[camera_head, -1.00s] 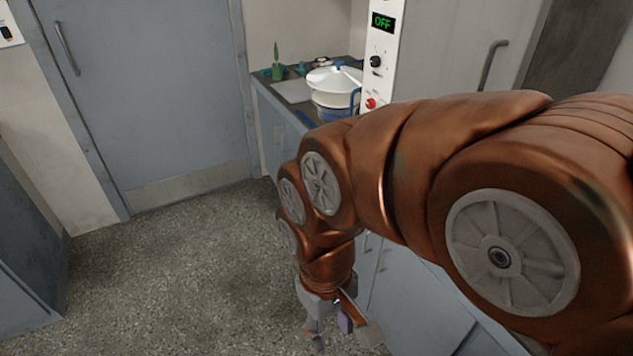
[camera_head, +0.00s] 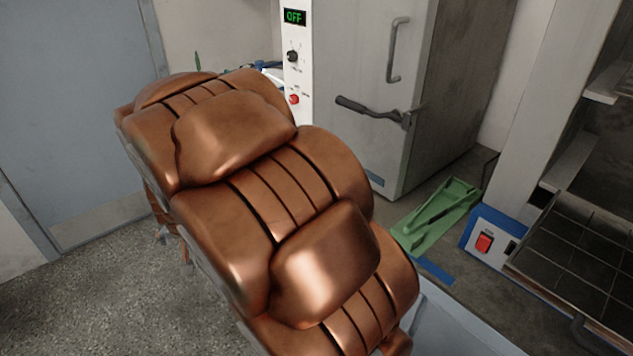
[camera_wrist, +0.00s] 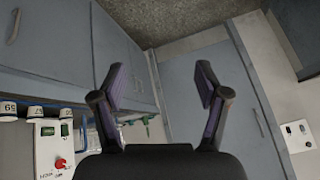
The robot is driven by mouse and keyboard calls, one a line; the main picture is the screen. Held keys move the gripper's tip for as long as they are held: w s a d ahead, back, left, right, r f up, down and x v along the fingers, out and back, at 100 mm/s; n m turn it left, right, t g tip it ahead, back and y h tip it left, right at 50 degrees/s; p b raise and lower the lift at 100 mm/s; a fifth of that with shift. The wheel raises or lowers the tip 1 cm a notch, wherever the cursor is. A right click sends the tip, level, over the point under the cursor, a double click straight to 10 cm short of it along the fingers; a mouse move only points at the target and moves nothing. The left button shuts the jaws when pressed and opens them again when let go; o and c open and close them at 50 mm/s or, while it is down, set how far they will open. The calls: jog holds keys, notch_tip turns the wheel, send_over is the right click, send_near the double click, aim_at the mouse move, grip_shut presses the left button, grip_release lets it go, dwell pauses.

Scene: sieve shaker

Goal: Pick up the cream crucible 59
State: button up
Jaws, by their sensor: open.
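My gripper (camera_wrist: 161,82) is open in the wrist view, its two dark fingers wide apart with nothing between them. Several small pale cups with dark numbers, one of them a cup at the far left (camera_wrist: 9,110), sit in a row at the left edge of the wrist view. The numbers are small and seen upside down, so I cannot tell which cup is crucible 59. The cups are well to the left of my fingers and not touched. In the head view my arm hides the gripper and no crucible shows.
A grey cabinet oven with a handle (camera_head: 395,50) and a panel reading OFF (camera_head: 295,55) stands behind my arm. To its right are a green tray (camera_head: 438,215) and a blue-white switch box (camera_head: 490,240). A grey door (camera_head: 75,110) and open floor (camera_head: 60,300) lie left.

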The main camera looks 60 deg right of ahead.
jog(key=w+d+f+m+h+b, duration=0.2)
jog(key=d+f+m+h, duration=0.15)
jog(key=d, duration=0.75)
jog(key=w+d+f+m+h+b, duration=0.15)
jog(key=d+h, duration=0.35)
jog(key=d, duration=0.7)
jog(key=shift+s+d+f+m+g+h+b, duration=0.25)
jog(key=shift+s+d+m+g+h, duration=0.85)
jog(key=shift+d, duration=2.7)
jog(key=shift+s+d+f+m+g+h+b, duration=0.15)
jog(key=shift+s+d+f+m+g+h, duration=0.25)
jog(key=shift+s+d+h, duration=2.35)
jog(key=shift+s+d+f+m+g+b, duration=0.2)
jog(key=shift+s+d+m+g, duration=0.55)
jog(key=shift+d, duration=4.05)
jog(key=shift+w, duration=0.1)
jog(key=shift+r, duration=0.1)
jog(key=c, duration=1.2)
jog(key=shift+c, duration=0.2)
